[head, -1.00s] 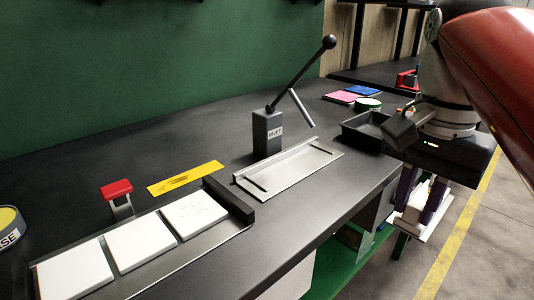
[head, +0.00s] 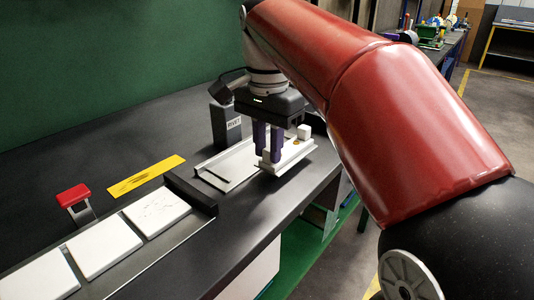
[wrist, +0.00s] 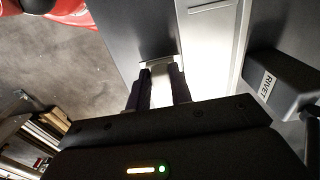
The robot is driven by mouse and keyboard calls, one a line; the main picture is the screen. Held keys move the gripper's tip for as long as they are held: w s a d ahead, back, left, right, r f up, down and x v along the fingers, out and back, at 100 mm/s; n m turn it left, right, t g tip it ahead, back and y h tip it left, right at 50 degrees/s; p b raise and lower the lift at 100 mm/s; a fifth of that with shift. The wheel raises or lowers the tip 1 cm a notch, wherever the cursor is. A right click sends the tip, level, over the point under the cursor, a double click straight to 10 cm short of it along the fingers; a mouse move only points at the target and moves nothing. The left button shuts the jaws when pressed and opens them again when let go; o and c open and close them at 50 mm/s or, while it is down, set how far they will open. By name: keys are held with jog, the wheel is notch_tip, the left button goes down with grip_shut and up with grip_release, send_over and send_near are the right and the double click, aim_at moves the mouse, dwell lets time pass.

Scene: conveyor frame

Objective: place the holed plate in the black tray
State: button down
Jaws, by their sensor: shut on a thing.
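My gripper (head: 268,155), with purple fingers, is shut on a white flanged piece (head: 290,156). This may be the holed plate, but I cannot make out holes in it. In the head view it is at the near right end of the pale riveting fixture (head: 216,180), which it partly covers; I cannot tell whether they touch. The wrist view shows the gripper (wrist: 158,88) with the pale piece (wrist: 160,70) between its fingers, beside the bright fixture. The black tray is not visible now; my arm covers the area right of the fixture.
The rivet press (head: 226,128) stands behind the fixture. Several white square plates, one a faintly marked plate (head: 157,212), lie in a rail at front left, ended by a black block (head: 190,192). A red-topped stand (head: 74,198) and yellow strip (head: 146,176) are behind them.

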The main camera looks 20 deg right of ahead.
jog(key=shift+f, duration=1.15)
jog(key=shift+f, duration=0.1)
jog(key=c, duration=1.3)
grip_release()
jog(key=shift+f, duration=0.1)
jog(key=shift+o, duration=0.2)
